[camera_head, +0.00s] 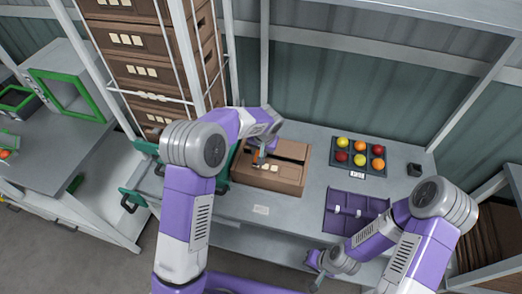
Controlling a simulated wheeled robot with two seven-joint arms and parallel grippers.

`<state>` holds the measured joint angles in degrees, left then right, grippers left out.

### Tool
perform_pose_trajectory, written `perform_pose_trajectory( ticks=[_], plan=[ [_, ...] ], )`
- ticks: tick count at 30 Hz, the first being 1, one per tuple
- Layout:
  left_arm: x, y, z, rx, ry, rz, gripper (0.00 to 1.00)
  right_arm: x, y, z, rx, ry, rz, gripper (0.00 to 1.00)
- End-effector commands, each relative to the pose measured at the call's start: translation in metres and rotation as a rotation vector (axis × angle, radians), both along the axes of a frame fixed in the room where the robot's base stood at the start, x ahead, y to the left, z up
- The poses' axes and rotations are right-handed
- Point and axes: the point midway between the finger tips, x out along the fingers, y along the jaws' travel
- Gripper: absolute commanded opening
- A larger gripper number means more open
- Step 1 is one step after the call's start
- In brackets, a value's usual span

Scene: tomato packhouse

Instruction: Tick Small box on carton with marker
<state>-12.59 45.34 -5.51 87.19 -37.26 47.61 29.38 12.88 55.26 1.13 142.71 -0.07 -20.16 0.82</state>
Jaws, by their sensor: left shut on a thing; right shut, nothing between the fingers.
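My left gripper (263,150) is over the left part of the carton, close above those pale boxes. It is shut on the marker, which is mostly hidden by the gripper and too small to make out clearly. I cannot tell whether its tip touches the carton or whether any box bears a tick. My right gripper (317,266) is shut and empty at the bench's front edge, away from the carton.
A dark tray (357,169) with several red and yellow tomatoes lies right of the carton. A purple tray (343,222) lies in front of it. A small black block (414,169) sits at right. Stacked brown cartons (150,72) stand in a rack behind left.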

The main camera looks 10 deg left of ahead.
Motion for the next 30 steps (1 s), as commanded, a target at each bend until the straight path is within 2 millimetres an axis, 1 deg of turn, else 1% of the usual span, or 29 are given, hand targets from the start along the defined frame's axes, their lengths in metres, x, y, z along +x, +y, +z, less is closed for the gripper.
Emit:
perform_pose_trajectory(
  ticks=[5,23,26,30],
  plan=[
    [-0.001,0.001,0.0,0.0,0.001,0.0,0.01,0.0,0.0,-0.001,0.0,0.0,0.0,0.0],
    [0.006,-0.006,0.0,0.0,0.0,0.0,0.01,0.0,0.0,0.001,0.0,0.0,0.0,0.0],
    [0.006,-0.006,0.003,0.0,-0.001,0.0,0.01,0.0,0.0,0.004,0.0,0.0,0.0,0.0],
    [0.006,-0.006,0.014,0.0,-0.002,0.0,0.01,0.0,0.0,0.01,0.0,0.0,0.0,0.0]
  ],
)
